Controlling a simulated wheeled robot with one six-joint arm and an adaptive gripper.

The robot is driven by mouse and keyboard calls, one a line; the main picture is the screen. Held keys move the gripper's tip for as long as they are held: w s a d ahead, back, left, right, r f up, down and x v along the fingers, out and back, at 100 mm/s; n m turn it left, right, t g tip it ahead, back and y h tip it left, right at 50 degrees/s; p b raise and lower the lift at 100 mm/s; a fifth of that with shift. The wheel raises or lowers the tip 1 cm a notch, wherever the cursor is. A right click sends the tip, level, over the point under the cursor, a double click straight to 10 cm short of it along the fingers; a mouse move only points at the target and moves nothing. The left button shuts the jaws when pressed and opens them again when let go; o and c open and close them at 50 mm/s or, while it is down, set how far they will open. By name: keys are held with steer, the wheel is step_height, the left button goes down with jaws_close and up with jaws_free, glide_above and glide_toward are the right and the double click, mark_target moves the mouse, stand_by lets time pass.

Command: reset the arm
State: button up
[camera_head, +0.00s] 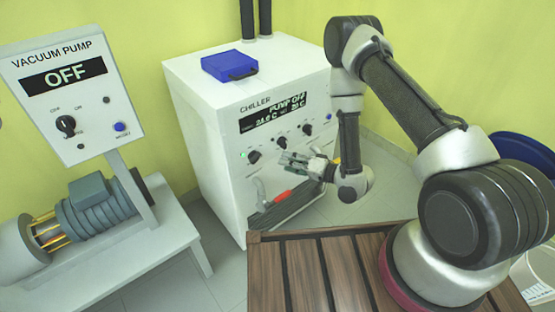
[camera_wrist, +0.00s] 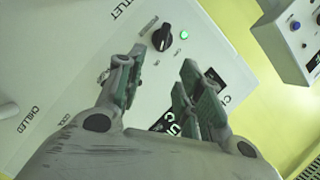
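My arm reaches from its mount at the right over to the front of the white chiller (camera_head: 205,120). My gripper (camera_head: 292,160) is in front of the chiller's control panel, just below the row of black knobs. In the wrist view my gripper (camera_wrist: 163,60) has its green-padded fingers spread apart, with nothing between them. A black knob (camera_wrist: 162,38) with a lit green lamp (camera_wrist: 183,35) beside it shows past the fingertips. I cannot tell whether the gripper touches the panel. The chiller display (camera_head: 270,115) includes the words "PUMP OFF".
A blue box (camera_head: 229,66) lies on the chiller. A red-handled part (camera_head: 283,195) is low on its front. At left are the vacuum pump panel (camera_head: 85,125), reading OFF, and its motor (camera_head: 95,205) on a white table. A slatted wooden surface (camera_head: 305,265) lies below my arm.

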steer(key=shift+s+d+r, duration=0.15)
steer(key=shift+s+d, duration=0.25)
steer(key=shift+d, duration=0.1)
